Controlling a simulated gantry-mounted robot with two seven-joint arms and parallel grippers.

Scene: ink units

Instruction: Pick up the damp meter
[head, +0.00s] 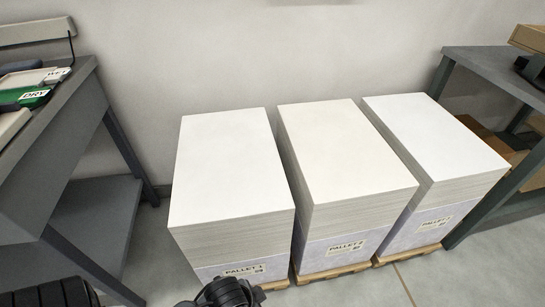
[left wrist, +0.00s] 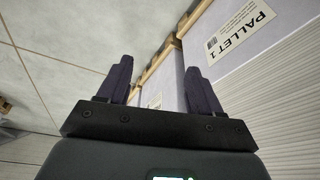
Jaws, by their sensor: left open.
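I cannot make out the damp meter for certain in either view. A small dark object (head: 20,67) lies among the trays on the left bench, too cut off to identify. My left gripper (left wrist: 162,85) shows in the left wrist view with its two dark fingers wide apart and nothing between them. It is beside the pallet 1 stack (left wrist: 245,45), whose label faces the camera. Dark parts of my arms show at the bottom of the head view, but no fingertips can be made out there. My right gripper is not in view.
Three paper stacks stand on wooden pallets: pallet 1 (head: 232,165), pallet 2 (head: 345,160) and pallet 3 (head: 435,135). The left grey bench (head: 75,100) holds a green tray marked DRY (head: 28,98) and a WET label (head: 57,75). A right shelf (head: 490,65) holds boxes.

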